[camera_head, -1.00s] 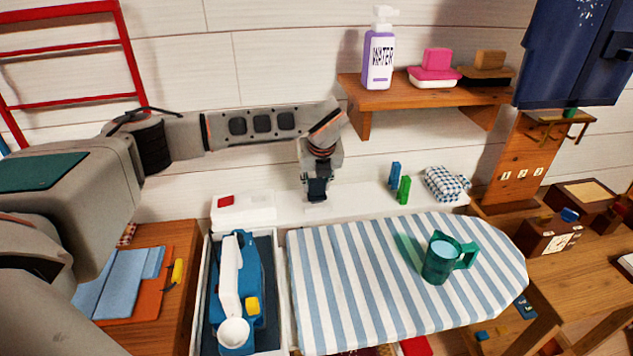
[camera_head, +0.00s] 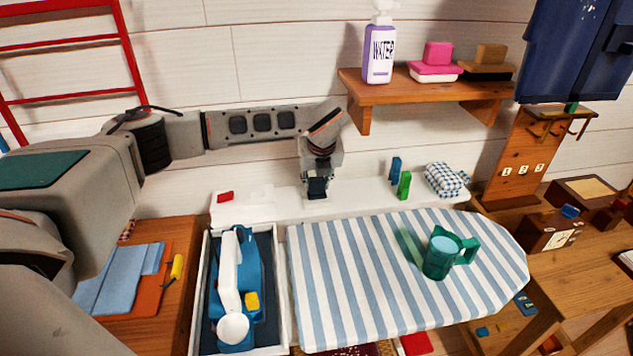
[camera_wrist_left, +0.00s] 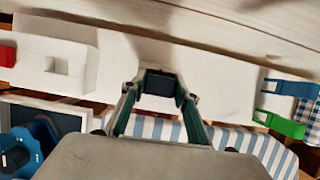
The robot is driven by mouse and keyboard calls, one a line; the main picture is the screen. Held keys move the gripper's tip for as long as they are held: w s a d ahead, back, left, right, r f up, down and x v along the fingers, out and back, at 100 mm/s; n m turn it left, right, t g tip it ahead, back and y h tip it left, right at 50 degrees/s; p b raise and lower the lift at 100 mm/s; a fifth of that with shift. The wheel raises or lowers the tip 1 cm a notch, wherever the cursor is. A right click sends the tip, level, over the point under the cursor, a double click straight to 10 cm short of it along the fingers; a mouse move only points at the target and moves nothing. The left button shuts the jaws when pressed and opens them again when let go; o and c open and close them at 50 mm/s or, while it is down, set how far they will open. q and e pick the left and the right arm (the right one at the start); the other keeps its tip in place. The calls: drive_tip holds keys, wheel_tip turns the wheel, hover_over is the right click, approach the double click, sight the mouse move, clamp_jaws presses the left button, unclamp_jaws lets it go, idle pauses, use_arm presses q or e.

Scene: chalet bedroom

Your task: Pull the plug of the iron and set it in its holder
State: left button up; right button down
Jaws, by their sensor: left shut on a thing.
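My left gripper (camera_head: 317,186) points down in front of the white wall ledge, behind the ironing board. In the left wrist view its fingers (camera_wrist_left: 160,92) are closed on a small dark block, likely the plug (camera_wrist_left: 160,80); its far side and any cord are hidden. The blue and white iron (camera_head: 251,275) lies in a white-rimmed tray (camera_head: 282,300) left of the board, and part of it shows in the wrist view (camera_wrist_left: 28,140). A white box (camera_head: 258,205) with a red switch stands on the ledge left of the gripper; the wrist view shows a square recess in it (camera_wrist_left: 57,66). My right gripper is out of view.
A green mug (camera_head: 437,262) stands on the striped ironing board (camera_head: 340,290). Blue and green clips (camera_head: 404,186) and a checked cloth (camera_head: 443,180) lie right of the gripper.

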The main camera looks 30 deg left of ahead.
use_arm(q)
drive_tip(key=shift+f, duration=0.1)
drive_tip(key=o, duration=1.2)
drive_tip(key=v, duration=1.2)
drive_tip(key=shift+s+d+f, duration=0.1)
